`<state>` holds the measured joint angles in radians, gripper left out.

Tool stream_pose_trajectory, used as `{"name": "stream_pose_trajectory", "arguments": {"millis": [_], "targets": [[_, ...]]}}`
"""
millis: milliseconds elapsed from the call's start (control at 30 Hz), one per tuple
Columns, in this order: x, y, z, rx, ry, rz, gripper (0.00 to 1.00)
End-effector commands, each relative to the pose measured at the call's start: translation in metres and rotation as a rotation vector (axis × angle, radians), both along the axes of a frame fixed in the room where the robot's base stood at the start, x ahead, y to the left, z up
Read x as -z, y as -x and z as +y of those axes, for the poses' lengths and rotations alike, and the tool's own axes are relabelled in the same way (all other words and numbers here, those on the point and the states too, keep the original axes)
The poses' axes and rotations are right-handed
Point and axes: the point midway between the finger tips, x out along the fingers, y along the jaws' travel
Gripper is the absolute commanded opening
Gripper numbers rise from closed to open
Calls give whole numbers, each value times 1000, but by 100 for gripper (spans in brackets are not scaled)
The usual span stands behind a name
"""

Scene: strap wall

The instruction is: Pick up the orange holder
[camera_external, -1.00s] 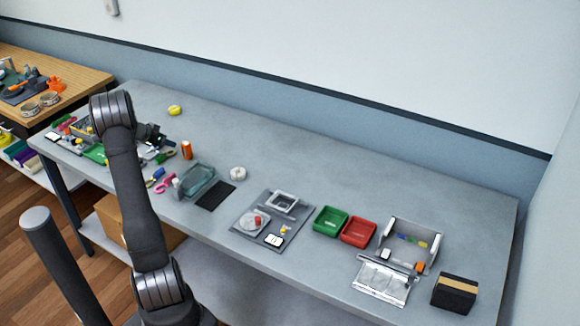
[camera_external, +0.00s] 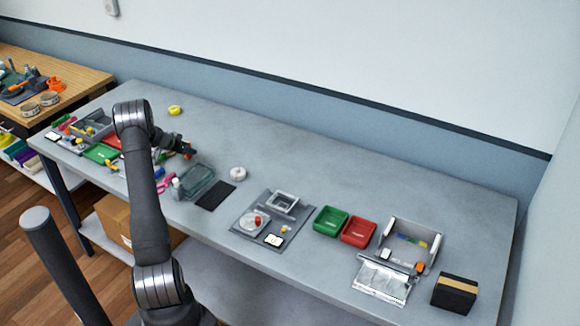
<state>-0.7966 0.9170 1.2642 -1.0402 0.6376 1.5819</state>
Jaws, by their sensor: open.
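An orange upright object (camera_external: 188,155), which looks like the orange holder, stands on the grey table left of centre, mostly hidden by my gripper. My gripper (camera_external: 187,148) is open and reaches over or beside it from the left. The view is too small to tell whether the fingers are around the object or touching it. A smaller orange item (camera_external: 420,267) is at the right, by a grey open box.
A clear tray (camera_external: 196,183) and black mat (camera_external: 214,197) lie just in front. A white roll (camera_external: 238,174) is to the right. Crowded trays and tools (camera_external: 97,150) fill the left end. The table's back strip is mostly clear.

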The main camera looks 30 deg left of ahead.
Motion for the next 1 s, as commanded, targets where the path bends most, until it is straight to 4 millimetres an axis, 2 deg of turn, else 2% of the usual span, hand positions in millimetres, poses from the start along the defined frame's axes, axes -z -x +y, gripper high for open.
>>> {"name": "stream_pose_trajectory", "arguments": {"millis": [100, 367, 600, 633, 1000], "targets": [[7, -7, -1, 1, -1, 0, 53], [8, -8, -1, -1, -1, 0, 51], [7, -8, 0, -1, -1, 0, 4], [7, -8, 0, -1, -1, 0, 2], [0, -8, 0, 0, -1, -2, 2]]}}
